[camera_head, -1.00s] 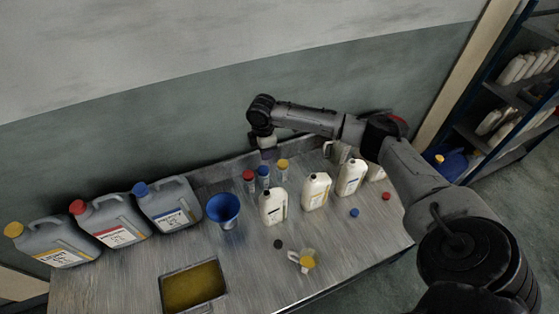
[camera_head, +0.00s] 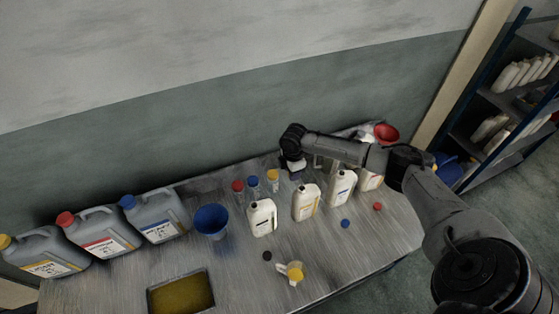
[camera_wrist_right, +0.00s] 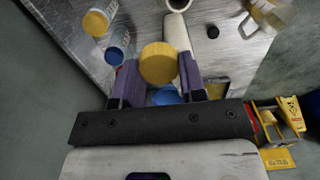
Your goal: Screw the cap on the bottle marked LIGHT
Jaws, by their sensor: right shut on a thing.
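Several white bottles stand in a row on the bench, with black-marked (camera_head: 262,217), yellow-marked (camera_head: 306,203), blue-marked (camera_head: 341,188) and red-marked (camera_head: 370,179) labels. Their wording is too small to read, so I cannot tell which is marked LIGHT. My right gripper (camera_head: 293,172) is behind the row, right of the small vials. In the right wrist view, the right gripper (camera_wrist_right: 158,82) is shut on a yellow cap (camera_wrist_right: 159,62). A white bottle (camera_wrist_right: 177,33) with an open mouth is beyond it. My left gripper is not in view.
Loose black (camera_head: 267,255), blue (camera_head: 345,223) and red (camera_head: 378,206) caps lie in front of the bottles. Capped vials (camera_head: 254,186), a blue funnel (camera_head: 211,222) and grey canisters (camera_head: 159,217) stand left. A tray (camera_head: 207,275) is in front.

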